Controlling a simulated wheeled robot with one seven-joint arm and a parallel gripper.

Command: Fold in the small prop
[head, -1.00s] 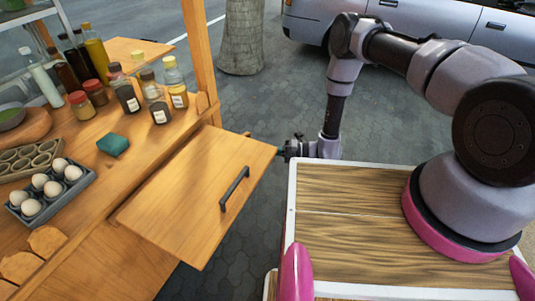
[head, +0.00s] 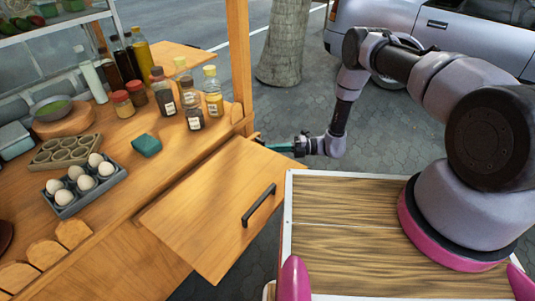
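The wooden side flap (head: 200,215) of the stall sticks out level from the counter, with a black handle (head: 259,205) on top near its outer edge. A small prop cannot be made out; the space under the flap is hidden by its top. My gripper (head: 264,143) is just beyond the flap's far edge, close to the stall's corner post, pointing left toward the stall. Its fingertips are small and dark and partly merge with the flap edge. I cannot tell whether they are open or touch anything.
The wooden counter (head: 115,195) holds several bottles, a green sponge (head: 146,145) and an egg tray (head: 118,173). An upright post (head: 239,60) rises at its corner. A tree trunk (head: 284,45) and a parked car (head: 450,20) stand behind on open paving.

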